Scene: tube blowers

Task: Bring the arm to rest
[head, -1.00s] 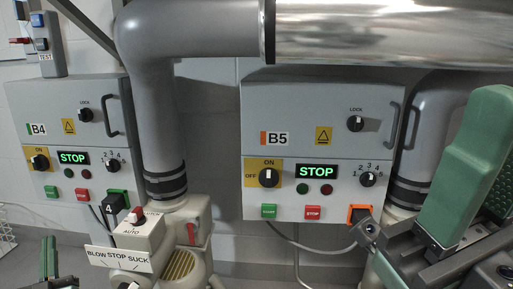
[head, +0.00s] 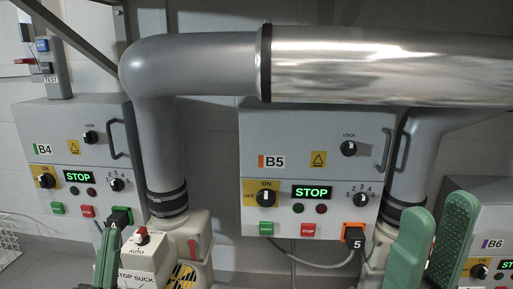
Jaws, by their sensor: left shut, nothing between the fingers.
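My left gripper (head: 107,240) shows at the lower left as a narrow green shape, shut and empty, in front of the B4 blower's switch housing. My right gripper (head: 437,212) is at the lower right, between the B5 and B6 boxes. Its two green fingers stand up and apart, with the textured inner face of one showing, and nothing is seen between them. Both arms are mostly out of view below the picture.
Control boxes B4 (head: 70,150) and B5 (head: 310,140) hang on the wall, both showing STOP. B6 (head: 492,215) is partly in view. A black plug marked 5 (head: 355,238) sits by B5's orange socket. A silver pipe (head: 390,65) crosses above.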

